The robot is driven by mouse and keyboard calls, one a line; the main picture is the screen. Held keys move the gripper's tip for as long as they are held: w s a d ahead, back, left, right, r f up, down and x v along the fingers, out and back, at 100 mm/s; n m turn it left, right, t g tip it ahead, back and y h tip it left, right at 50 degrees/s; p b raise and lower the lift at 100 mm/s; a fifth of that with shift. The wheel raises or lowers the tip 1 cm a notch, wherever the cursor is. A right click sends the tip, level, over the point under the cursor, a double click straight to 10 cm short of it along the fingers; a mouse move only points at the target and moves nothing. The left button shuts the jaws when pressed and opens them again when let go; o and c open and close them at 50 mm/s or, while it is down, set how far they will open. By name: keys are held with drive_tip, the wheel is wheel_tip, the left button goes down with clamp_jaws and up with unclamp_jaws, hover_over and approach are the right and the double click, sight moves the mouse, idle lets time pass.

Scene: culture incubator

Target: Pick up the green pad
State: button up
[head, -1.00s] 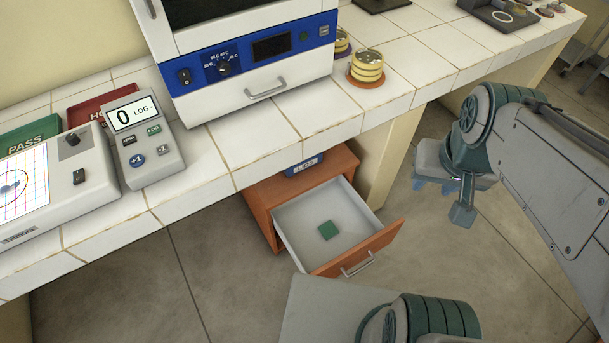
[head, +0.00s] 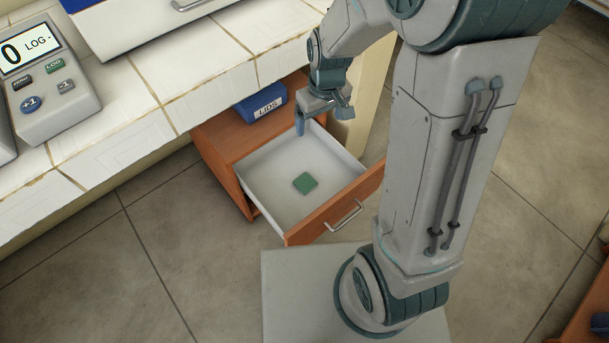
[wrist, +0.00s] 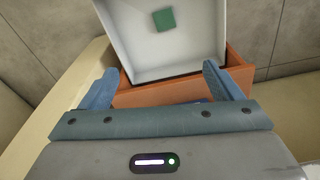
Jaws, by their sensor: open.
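The green pad (head: 305,183) is a small flat square lying on the floor of the open white-lined drawer (head: 268,180). In the wrist view the pad (wrist: 164,20) lies beyond my fingertips, near the top of the picture. My gripper (head: 321,118) is above the drawer's back right part, higher than the pad and apart from it. In the wrist view my gripper (wrist: 158,82) has its two blue fingers spread wide with nothing between them.
The wooden drawer unit (head: 220,150) stands under the white tiled bench (head: 170,75). A blue box labelled LIDS (head: 262,104) sits on top of the unit, behind the drawer.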

drive_tip(key=w+a+f+n+b, duration=0.15)
drive_tip(key=f+b, duration=0.25)
drive_tip(key=f, duration=0.7)
drive_tip(key=w+a+f+n+b, duration=0.15)
drive_tip(key=f+b, duration=0.25)
drive_tip(key=f, duration=0.7)
drive_tip(key=b, duration=0.3)
hover_over(305, 182)
drive_tip(key=shift+g, duration=0.4)
wheel_tip(305, 182, down, 8)
drive_tip(key=shift+a+r, duration=0.1)
drive_tip(key=shift+r, duration=0.05)
drive_tip(key=shift+f+b, duration=1.25)
drive_tip(key=shift+f, duration=1.65)
drive_tip(key=shift+r, duration=0.1)
drive_tip(key=c, duration=1)
